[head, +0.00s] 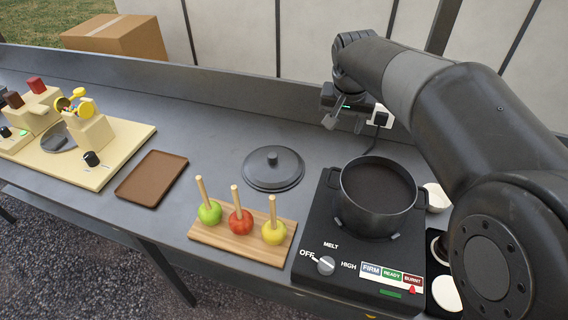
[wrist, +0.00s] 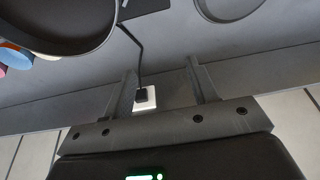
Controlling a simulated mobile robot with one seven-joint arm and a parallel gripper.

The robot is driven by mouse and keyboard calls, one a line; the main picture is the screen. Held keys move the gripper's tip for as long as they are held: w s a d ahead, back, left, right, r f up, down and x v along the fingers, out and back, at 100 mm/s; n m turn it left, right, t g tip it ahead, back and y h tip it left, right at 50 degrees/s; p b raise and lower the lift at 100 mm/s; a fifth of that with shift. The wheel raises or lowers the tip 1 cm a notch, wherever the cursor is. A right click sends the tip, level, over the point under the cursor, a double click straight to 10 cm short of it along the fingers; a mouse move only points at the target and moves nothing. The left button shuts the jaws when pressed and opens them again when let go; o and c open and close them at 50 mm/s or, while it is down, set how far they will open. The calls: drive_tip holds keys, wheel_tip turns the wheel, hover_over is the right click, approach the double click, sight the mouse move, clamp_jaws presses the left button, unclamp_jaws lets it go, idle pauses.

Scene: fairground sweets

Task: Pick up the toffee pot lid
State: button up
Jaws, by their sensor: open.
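The toffee pot lid (head: 290,172) is a dark grey disc with a round knob on top. It lies flat on the counter, left of the toffee pot (head: 350,208). The pot is dark, two-handled and uncovered, and stands on a black hotplate. In the wrist view, part of a dark round thing, probably the lid (wrist: 228,8), shows at the top edge, and the pot (wrist: 62,42) is cut off at upper left. My gripper (head: 345,122) is open and empty above the counter's back, behind and right of the lid. Its two fingers (wrist: 160,78) are spread apart.
A rack (head: 218,237) with three apples on sticks stands in front of the lid. A brown tray (head: 152,178) is to its left. A white wall socket (head: 382,115) with a plug and cable is near my gripper. The counter's back panel (head: 230,95) rises behind.

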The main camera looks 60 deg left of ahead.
drive_tip(key=n, duration=0.2)
approach(272, 155)
drive_tip(key=r, duration=0.2)
drive_tip(key=shift+g, duration=0.3)
drive_tip(key=x, duration=0.3)
drive_tip(key=d+x, duration=0.1)
drive_tip(key=x, duration=0.1)
drive_tip(key=shift+s+a+f, duration=0.1)
drive_tip(key=shift+f, duration=0.2)
drive_tip(key=x, duration=0.5)
drive_tip(key=shift+w+a+f, duration=0.2)
drive_tip(key=shift+w+a, duration=0.15)
drive_tip(key=shift+w, duration=0.05)
drive_tip(key=shift+c, duration=0.2)
clamp_jaws()
